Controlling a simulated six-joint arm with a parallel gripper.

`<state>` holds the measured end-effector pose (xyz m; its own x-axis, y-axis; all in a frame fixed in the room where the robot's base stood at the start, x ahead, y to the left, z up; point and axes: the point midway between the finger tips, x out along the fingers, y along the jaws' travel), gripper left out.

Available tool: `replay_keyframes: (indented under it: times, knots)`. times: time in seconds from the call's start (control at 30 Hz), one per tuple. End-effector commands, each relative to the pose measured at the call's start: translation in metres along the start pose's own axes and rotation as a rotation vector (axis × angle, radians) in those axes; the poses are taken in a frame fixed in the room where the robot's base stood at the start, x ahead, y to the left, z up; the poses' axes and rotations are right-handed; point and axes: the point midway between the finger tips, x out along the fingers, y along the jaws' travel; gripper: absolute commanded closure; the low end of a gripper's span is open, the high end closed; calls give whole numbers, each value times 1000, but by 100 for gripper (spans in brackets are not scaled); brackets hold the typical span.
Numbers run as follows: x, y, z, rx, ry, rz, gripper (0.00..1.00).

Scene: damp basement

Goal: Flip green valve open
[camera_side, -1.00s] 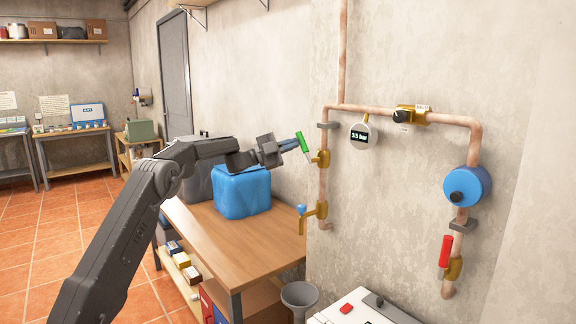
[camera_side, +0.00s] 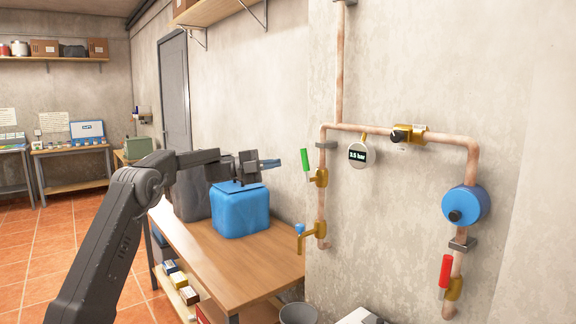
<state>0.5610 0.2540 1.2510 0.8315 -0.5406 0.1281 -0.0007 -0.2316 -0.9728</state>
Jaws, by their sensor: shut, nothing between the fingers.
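The green valve handle (camera_side: 305,164) stands nearly upright, leaning slightly left at its top, roughly along the vertical copper pipe. Its brass body (camera_side: 320,178) sits on the left vertical pipe run. My gripper (camera_side: 274,163) is shut and empty, left of the green handle, with a visible gap between them. The fingertips point right, toward the handle.
A blue-handled brass tap (camera_side: 303,238) is below the green valve. A round gauge (camera_side: 357,153), a blue round device (camera_side: 465,204) and a red-handled valve (camera_side: 447,272) are to the right. A blue container (camera_side: 240,210) stands on the wooden bench (camera_side: 245,268) below my gripper.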

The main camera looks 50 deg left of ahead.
Motion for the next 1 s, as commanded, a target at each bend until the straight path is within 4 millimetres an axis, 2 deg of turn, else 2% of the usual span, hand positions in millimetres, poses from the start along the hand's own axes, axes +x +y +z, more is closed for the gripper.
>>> replay_keyframes:
  times: [0.03,0.2,0.4,0.6,1.0]
  knots:
    - [-14,0,1,0,-5,-1,100]
    - [-49,1,0,0,-3,-1,100]
    - [-74,1,0,0,-2,0,100]
    - [-81,1,0,0,0,0,100]
    - [-80,1,0,0,0,0,100]
